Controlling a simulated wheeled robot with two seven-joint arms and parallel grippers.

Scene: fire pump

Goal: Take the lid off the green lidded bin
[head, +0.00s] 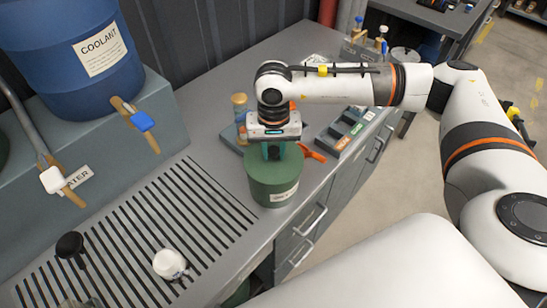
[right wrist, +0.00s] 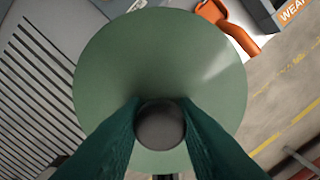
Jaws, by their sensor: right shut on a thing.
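The green lidded bin (head: 273,180) stands on the grey bench top beside the slatted drain grate. In the right wrist view the fingers (right wrist: 160,128) are shut on the knob. In the head view the lid appears to sit on the bin; the knob is hidden there by the fingers. My left gripper is not in view.
A blue coolant drum (head: 75,50) stands on a raised block at the left. A white cup-like item (head: 169,263) and a black knob (head: 70,245) are on the grate (head: 165,225). An orange-handled tool (head: 312,153) and a divided tray (head: 352,130) lie just right of the bin.

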